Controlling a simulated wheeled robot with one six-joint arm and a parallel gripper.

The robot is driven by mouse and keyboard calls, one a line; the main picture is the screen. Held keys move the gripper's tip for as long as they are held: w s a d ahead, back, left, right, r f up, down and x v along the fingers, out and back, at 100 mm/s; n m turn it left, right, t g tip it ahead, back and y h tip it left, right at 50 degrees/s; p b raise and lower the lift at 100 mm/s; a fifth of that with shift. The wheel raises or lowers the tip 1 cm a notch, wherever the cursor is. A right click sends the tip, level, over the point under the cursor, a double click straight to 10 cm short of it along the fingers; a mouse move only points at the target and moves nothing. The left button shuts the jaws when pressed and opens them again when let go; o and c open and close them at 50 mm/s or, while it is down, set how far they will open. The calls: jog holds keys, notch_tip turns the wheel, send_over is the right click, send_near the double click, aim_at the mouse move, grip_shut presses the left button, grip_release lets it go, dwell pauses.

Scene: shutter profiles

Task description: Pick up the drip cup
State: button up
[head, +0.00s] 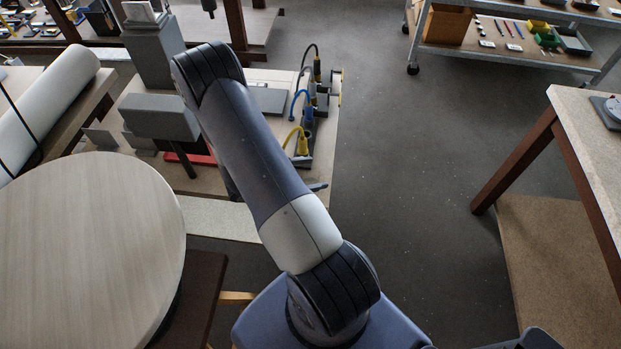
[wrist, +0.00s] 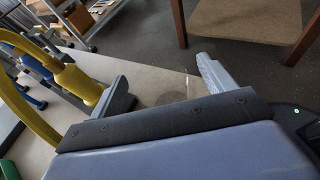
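In the wrist view my gripper (wrist: 166,86) is open, its two grey fingers wide apart over the edge of a pale bench top. A faint, see-through round shape (wrist: 165,97), perhaps the drip cup, shows low between the fingers. It is partly hidden by the gripper body, and I cannot tell whether a finger touches it. In the head view my arm hides most of the gripper; a grey finger (head: 318,186) shows just past the arm at the bench's near right edge. I cannot make out the cup there.
A yellow hose fitting (wrist: 80,84) stands close beside the left finger in the wrist view; it also shows in the head view (head: 303,146). A blue hose (head: 296,103) is behind it. A round table (head: 85,250) is at left. Floor to the right is clear.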

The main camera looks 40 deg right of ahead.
jog(key=c, duration=1)
jog(key=shift+r, duration=0.15)
